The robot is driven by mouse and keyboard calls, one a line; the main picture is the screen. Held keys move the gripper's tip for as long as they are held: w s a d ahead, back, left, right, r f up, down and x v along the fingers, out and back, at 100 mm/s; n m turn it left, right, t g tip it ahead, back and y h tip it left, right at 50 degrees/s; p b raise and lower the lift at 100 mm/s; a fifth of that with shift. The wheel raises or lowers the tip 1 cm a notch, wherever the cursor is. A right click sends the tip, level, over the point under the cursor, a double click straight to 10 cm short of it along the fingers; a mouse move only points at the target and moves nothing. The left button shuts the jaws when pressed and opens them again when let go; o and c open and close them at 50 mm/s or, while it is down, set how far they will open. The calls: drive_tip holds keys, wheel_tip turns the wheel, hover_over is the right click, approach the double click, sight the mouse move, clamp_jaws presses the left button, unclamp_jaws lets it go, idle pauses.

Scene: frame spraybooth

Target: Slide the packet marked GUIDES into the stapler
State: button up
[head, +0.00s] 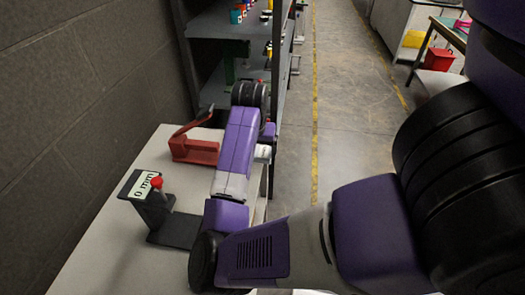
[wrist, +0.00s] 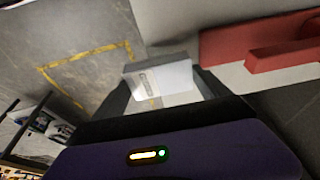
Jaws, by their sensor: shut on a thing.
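A pale grey-white packet (wrist: 160,82) with a small printed label sits between my gripper's dark fingers in the wrist view. The label is too small to read. My gripper (wrist: 163,94) is shut on the packet. The red stapler (head: 193,149) stands on the light table in the head view, its arm raised at a slant. Its red body also shows at the upper right of the wrist view (wrist: 265,44), apart from the packet. In the head view my forearm hides most of my gripper and the packet, to the right of the stapler.
A dark gauge (head: 152,196) with a "0 mm" sign and a red knob stands on the light table (head: 107,246), nearer than the stapler. A dark shelf rack (head: 226,24) with small coloured containers stands behind. A dark wall is at left, open floor (head: 345,120) at right.

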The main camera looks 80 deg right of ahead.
drive_tip(key=w, duration=0.1)
drive_tip(key=w+f+b, duration=0.1)
drive_tip(key=w, duration=0.1)
drive_tip(key=w+b, duration=0.1)
drive_tip(key=shift+w+a+f, duration=0.2)
drive_tip(key=shift+w+f, duration=0.1)
drive_tip(key=shift+f, duration=0.05)
drive_tip(key=shift+w+a+f+b, duration=0.1)
drive_tip(key=shift+w+b, duration=0.05)
drive_tip(key=shift+w, duration=0.5)
drive_tip(key=shift+w+f+b, duration=0.1)
drive_tip(key=shift+w+b, duration=0.05)
drive_tip(key=shift+w, duration=0.5)
drive_tip(key=shift+w+a, duration=0.25)
drive_tip(key=shift+w, duration=0.8)
drive_tip(key=shift+c, duration=0.2)
drive_tip(key=o, duration=1.2)
drive_tip(key=shift+o, duration=0.2)
wheel_tip(320, 180, up, 8)
drive_tip(key=s+a, duration=0.1)
drive_tip(key=s, duration=0.1)
drive_tip(key=shift+s+a+f+b, duration=0.2)
drive_tip(key=shift+a+b, duration=0.1)
drive_tip(key=shift+a, duration=0.1)
